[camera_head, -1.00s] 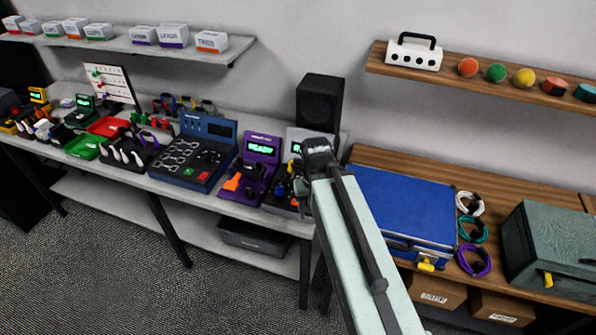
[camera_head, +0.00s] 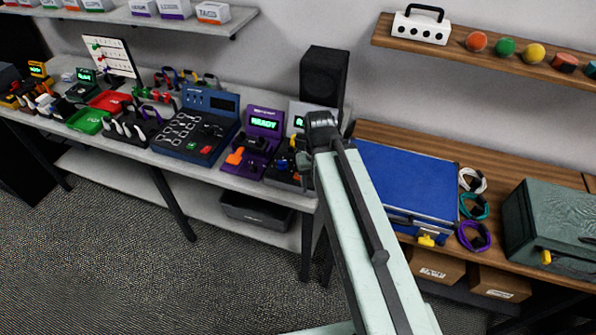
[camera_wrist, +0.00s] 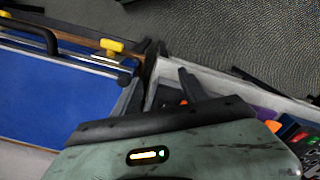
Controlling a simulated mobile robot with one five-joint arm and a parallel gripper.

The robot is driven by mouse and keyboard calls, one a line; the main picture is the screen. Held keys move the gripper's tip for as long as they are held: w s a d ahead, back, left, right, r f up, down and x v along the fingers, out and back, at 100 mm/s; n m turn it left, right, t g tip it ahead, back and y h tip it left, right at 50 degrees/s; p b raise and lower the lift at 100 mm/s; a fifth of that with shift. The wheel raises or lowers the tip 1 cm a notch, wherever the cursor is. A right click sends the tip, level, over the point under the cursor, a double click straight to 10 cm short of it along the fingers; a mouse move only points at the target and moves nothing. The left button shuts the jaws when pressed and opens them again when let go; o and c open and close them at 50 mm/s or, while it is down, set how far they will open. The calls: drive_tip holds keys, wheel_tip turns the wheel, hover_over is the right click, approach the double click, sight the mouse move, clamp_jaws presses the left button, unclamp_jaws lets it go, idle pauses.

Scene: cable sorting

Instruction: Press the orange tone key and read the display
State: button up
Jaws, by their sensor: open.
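A purple tester (camera_head: 245,168) stands on the grey bench with a green lit display (camera_head: 264,123) that seems to read READY. An orange key-like part (camera_head: 236,156) sits at its front left. An orange patch (camera_wrist: 272,126) beside purple shows at the right of the wrist view. A grey unit (camera_head: 283,172) stands right of the purple tester; its green display (camera_head: 298,121) is partly hidden by my arm. My gripper (camera_head: 306,168) is over the bench's right end, beside the grey unit and apart from the orange part.
A blue case (camera_head: 405,185) lies on the wooden bench to the right; its yellow latch (camera_wrist: 111,45) shows in the wrist view. A black speaker (camera_head: 324,76) stands behind my gripper. A blue tester (camera_head: 195,135) is left of the purple one. Carpet floor lies in front.

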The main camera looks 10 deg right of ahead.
idle(0.4)
clamp_jaws()
idle(1.5)
